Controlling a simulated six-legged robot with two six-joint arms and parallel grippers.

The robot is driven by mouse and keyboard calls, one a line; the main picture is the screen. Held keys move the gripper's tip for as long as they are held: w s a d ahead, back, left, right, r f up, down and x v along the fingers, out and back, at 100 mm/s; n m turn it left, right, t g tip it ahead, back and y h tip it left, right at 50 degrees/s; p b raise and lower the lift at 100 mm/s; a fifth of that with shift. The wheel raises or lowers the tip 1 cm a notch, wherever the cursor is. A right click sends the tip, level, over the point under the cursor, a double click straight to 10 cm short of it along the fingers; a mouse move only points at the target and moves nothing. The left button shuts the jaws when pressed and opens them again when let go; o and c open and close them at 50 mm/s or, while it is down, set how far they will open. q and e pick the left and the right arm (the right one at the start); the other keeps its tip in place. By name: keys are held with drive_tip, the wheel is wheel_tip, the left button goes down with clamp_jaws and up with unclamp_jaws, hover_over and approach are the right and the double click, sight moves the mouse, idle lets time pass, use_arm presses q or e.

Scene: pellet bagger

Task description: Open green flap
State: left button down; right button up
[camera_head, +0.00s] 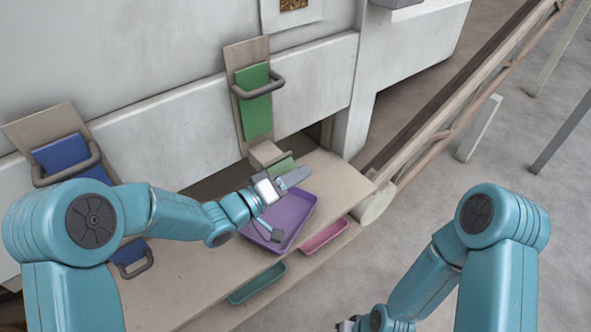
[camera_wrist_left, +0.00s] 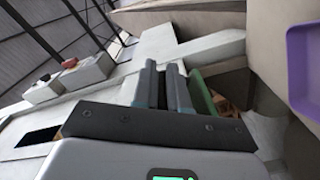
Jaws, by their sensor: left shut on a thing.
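The green flap (camera_head: 282,166) hangs low under a beige block, above the back of the bench. Only part of it shows, because my left gripper covers its lower end. My left gripper (camera_head: 296,178) is at that lower end, shut on the flap's handle, which the fingers hide. In the left wrist view the fingers (camera_wrist_left: 165,90) are close together, with a green edge (camera_wrist_left: 203,96) just right of them. A larger green panel (camera_head: 255,102) with a grey handle stands above the flap. My right gripper (camera_head: 347,325) is mostly cut off at the bottom edge.
A purple tray (camera_head: 300,205) sits on the bench just below my left gripper. A pink tray (camera_head: 324,237) and a teal tray (camera_head: 257,284) are lower at the front. A blue panel (camera_head: 62,154) and a lower blue flap (camera_head: 130,252) are at left. A conveyor rises at right.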

use_arm(q)
wheel_tip(320, 180, up, 3)
drive_tip(key=n+p, duration=0.4)
drive_tip(key=shift+w+a, duration=0.1)
drive_tip(key=shift+w, duration=0.05)
drive_tip(key=shift+w+a+r+n+p, duration=0.1)
drive_tip(key=shift+r+n+p, duration=0.15)
drive_tip(key=shift+n+p, duration=0.35)
drive_tip(key=shift+w+a+r+n+p, duration=0.15)
drive_tip(key=shift+n+p, duration=0.25)
drive_tip(key=shift+n, duration=0.4)
drive_tip(key=c, duration=1.4)
unclamp_jaws()
drive_tip(key=shift+c, duration=0.2)
drive_tip(key=b+v, duration=0.1)
drive_tip(key=v, duration=1.5)
